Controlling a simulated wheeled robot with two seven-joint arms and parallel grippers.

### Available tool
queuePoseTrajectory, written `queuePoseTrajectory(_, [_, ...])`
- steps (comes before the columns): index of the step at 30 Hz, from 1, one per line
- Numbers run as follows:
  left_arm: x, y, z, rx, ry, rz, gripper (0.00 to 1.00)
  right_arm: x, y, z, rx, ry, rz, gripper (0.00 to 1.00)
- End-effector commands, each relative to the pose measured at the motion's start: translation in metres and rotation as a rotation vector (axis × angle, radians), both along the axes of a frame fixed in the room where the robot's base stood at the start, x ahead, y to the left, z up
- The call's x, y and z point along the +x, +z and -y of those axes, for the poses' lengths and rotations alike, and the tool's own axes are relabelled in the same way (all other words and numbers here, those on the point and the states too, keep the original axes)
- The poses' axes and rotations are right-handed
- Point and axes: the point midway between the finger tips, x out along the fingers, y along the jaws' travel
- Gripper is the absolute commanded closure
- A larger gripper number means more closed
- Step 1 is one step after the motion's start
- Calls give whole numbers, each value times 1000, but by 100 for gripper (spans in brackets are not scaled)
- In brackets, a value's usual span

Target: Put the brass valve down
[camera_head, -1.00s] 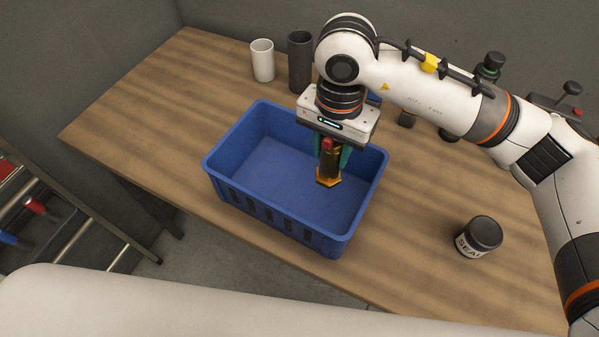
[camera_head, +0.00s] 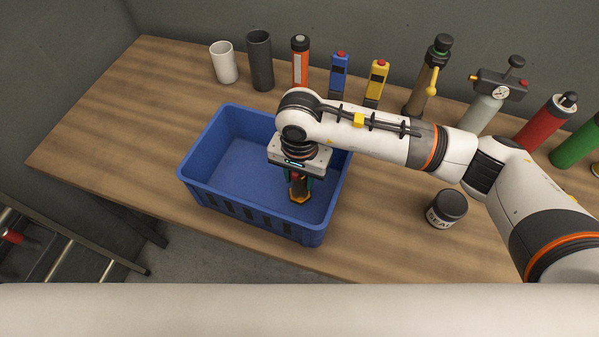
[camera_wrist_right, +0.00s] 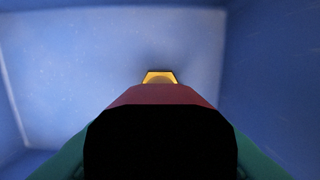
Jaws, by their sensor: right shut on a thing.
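The brass valve (camera_head: 299,194) has a dark body, a red part at the top and a yellow hexagonal lower end. My right gripper (camera_head: 301,182) points down and is shut on it, its green fingers on either side. Both are over the right part of the blue crate (camera_head: 199,187), with the valve's lower end down inside it. In the right wrist view the valve's hexagonal end (camera_wrist_right: 160,77) shows close above the crate floor (camera_wrist_right: 110,50); I cannot tell whether it touches. My left gripper is not in view.
The crate looks otherwise empty. A dark labelled jar (camera_head: 447,209) stands to its right. Along the back stand a white cup (camera_head: 224,63), a dark cup (camera_head: 260,60), an orange cylinder (camera_head: 300,61), blue (camera_head: 339,75) and yellow (camera_head: 376,80) devices, and several bottles. The left tabletop (camera_head: 110,130) is clear.

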Motion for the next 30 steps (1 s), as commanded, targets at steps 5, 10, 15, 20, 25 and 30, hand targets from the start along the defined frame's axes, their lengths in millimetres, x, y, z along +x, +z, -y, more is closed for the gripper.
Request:
queuePoseTrajectory(5, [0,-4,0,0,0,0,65,0,-2,0,2,1,2,98])
queuePoseTrajectory(10, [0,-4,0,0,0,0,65,0,-2,0,0,0,0,47])
queuePoseTrajectory(15, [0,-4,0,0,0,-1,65,0,-2,0,0,0,0,42])
queuePoseTrajectory(20, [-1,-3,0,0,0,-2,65,0,-1,0,0,0,0,42])
queuePoseTrajectory(25, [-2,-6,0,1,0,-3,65,1,10,-1,3,1,4,42])
queuePoseTrajectory(30, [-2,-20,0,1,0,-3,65,1,45,-1,2,2,7,42])
